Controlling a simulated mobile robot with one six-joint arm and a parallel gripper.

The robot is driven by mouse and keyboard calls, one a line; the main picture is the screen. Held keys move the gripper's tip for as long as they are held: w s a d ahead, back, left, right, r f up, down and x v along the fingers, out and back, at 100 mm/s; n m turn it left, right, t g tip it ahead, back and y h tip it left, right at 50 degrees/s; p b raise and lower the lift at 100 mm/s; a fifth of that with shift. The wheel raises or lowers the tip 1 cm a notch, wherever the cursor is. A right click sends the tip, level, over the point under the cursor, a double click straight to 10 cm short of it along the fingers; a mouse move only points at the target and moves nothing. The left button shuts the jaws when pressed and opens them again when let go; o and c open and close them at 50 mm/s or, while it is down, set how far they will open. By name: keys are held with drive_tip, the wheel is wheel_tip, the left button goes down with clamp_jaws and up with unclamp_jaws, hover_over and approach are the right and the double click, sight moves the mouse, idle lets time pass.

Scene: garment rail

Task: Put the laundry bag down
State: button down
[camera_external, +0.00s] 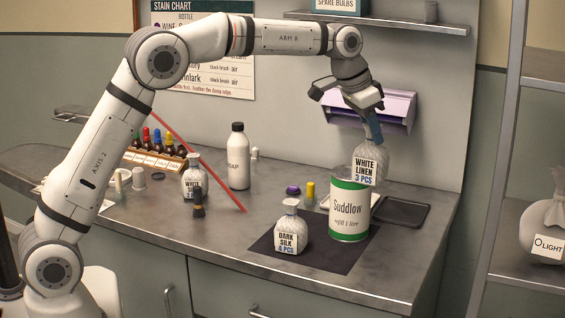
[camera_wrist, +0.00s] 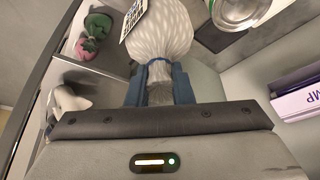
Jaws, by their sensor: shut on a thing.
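My gripper (camera_external: 372,126) is shut on the gathered neck of a pale patterned laundry bag labelled "WHITE LINEN 3 PCS" (camera_external: 367,162). The bag hangs upright at the top right of the green-and-white Suddlow can (camera_external: 349,212); I cannot tell whether they touch. In the wrist view, the blue fingers (camera_wrist: 160,88) clasp the neck from both sides, and the bag (camera_wrist: 160,32) fills the top middle. A can top (camera_wrist: 238,10) shows beside it.
A "DARK SILK" bag (camera_external: 291,238) stands on the dark mat (camera_external: 320,258). A dark tray (camera_external: 402,212) lies right of the can. Another bag (camera_external: 195,182) and a soap bottle (camera_external: 238,160) stand further left. A purple-topped dispenser (camera_external: 385,108) is on the wall.

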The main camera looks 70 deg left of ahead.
drive_tip(key=s+a+n+y+b, duration=0.1)
drive_tip(key=s+a+n, duration=0.35)
drive_tip(key=a, duration=0.75)
drive_tip(key=s+a+n+g+y+b, duration=0.1)
drive_tip(key=s+a+n, duration=0.1)
drive_tip(key=s+a, duration=0.85)
drive_tip(key=s+a+n+y, duration=0.1)
drive_tip(key=s+a+n, duration=0.25)
drive_tip(key=a, duration=1.15)
wheel_tip(320, 180, down, 21)
drive_tip(key=shift+s+p, duration=0.45)
drive_tip(key=shift+f, duration=0.2)
drive_tip(key=c, duration=1.3)
unclamp_jaws()
drive_tip(key=shift+r, duration=0.2)
